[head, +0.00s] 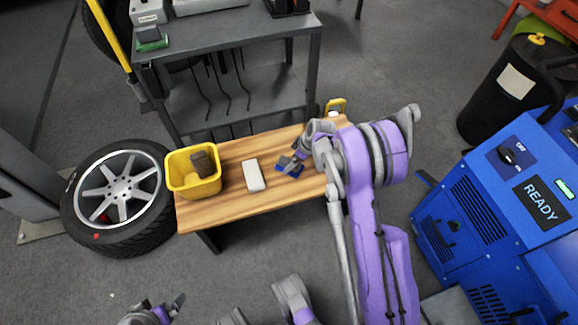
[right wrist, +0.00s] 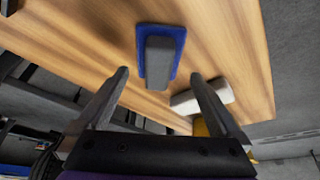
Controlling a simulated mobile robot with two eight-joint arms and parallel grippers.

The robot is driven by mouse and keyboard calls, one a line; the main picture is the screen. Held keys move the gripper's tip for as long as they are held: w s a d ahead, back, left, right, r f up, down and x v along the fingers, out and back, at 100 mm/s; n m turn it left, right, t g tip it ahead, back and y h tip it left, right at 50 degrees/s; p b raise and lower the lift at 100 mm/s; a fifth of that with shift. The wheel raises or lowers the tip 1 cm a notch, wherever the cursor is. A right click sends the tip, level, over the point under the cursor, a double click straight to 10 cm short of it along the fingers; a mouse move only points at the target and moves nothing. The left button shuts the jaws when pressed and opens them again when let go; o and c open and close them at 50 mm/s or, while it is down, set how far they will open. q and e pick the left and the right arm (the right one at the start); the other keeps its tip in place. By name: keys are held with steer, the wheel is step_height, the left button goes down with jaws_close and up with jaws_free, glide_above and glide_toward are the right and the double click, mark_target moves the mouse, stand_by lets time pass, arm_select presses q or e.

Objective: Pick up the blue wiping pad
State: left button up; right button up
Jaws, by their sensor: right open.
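The blue wiping pad (head: 292,173) lies on the wooden bench near its right part, partly hidden by my right gripper in the head view. In the right wrist view the blue pad (right wrist: 178,50) carries a grey block-shaped handle and lies flat. My right gripper (head: 293,160) is open and empty; in the right wrist view its fingertips (right wrist: 160,76) are on either side of the handle's line, apart from it. My left gripper (head: 176,304) shows only partly at the bottom edge of the head view, far from the pad; its jaw state is unclear.
The wooden bench (head: 230,210) also holds a white block (head: 254,175) and a yellow bin (head: 196,187) with a brown block inside.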

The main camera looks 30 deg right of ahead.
mark_target(289, 162)
steer(key=b+x, duration=0.1)
steer(key=x, duration=0.3)
steer(key=shift+w+f, duration=0.15)
steer(key=c, duration=1.2)
